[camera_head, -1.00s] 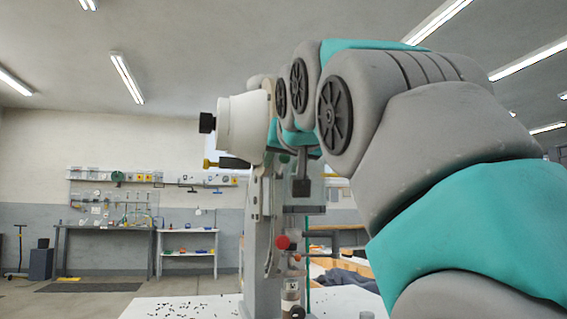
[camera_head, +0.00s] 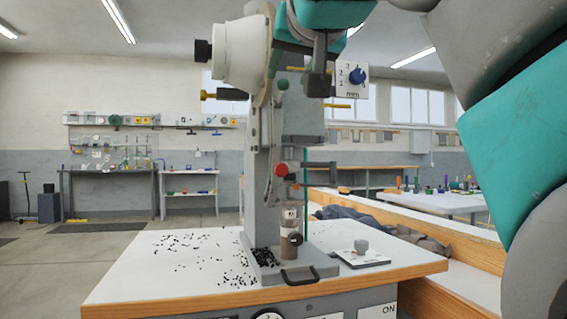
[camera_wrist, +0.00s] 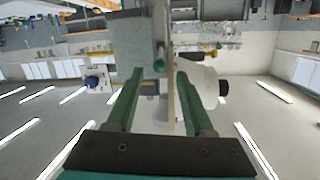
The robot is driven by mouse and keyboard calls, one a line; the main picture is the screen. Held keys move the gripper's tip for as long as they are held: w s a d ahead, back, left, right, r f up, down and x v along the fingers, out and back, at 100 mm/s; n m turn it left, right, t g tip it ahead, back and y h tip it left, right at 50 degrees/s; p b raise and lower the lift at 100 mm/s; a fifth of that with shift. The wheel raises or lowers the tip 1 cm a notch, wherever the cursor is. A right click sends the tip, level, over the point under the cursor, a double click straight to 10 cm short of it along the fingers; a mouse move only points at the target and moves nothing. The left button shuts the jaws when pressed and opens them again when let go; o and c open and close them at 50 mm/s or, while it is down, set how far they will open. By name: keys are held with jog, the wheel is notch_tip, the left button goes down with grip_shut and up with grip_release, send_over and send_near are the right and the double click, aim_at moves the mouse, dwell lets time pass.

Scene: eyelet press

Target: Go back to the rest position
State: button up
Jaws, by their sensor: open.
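My gripper (camera_wrist: 160,76) is open in the wrist view, with two long green fingers apart and nothing held between them. The wrist view is upside down, with ceiling lights low in the picture. The eyelet press (camera_head: 258,180) stands upright on the table, with a white round housing (camera_head: 247,54) and a red ball knob (camera_head: 281,168). My arm comes in from the right and reaches to the top of the press in the head view.
The white, wood-edged table (camera_head: 140,282) carries scattered small black bits left of the press. A small plate with a grey knob (camera_head: 362,247) lies to its right. A blue-knobbed dial (camera_head: 356,76) sits high on the right. A wooden crate (camera_head: 450,232) with dark cloth stands behind.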

jog(key=d+f+g+h, duration=0.1)
jog(key=d+f+g, duration=0.2)
jog(key=f, duration=0.8)
jog(key=d+f+g+h, duration=0.1)
jog(key=d+f+g, duration=0.2)
jog(key=f, duration=0.9)
jog(key=d+f+g+h, duration=0.1)
jog(key=d+f+g, duration=0.15)
jog(key=f, duration=0.85)
jog(key=s+d+f+g, duration=0.2)
jog(key=s+f+g, duration=0.2)
jog(key=s+f, duration=0.9)
jog(key=s+d+f+g, duration=0.3)
jog(key=s+f+g, duration=0.2)
jog(key=s+f, duration=0.8)
notch_tip(320, 180, down, 6)
jog(key=shift+d+r, duration=0.15)
jog(key=shift+r, duration=0.05)
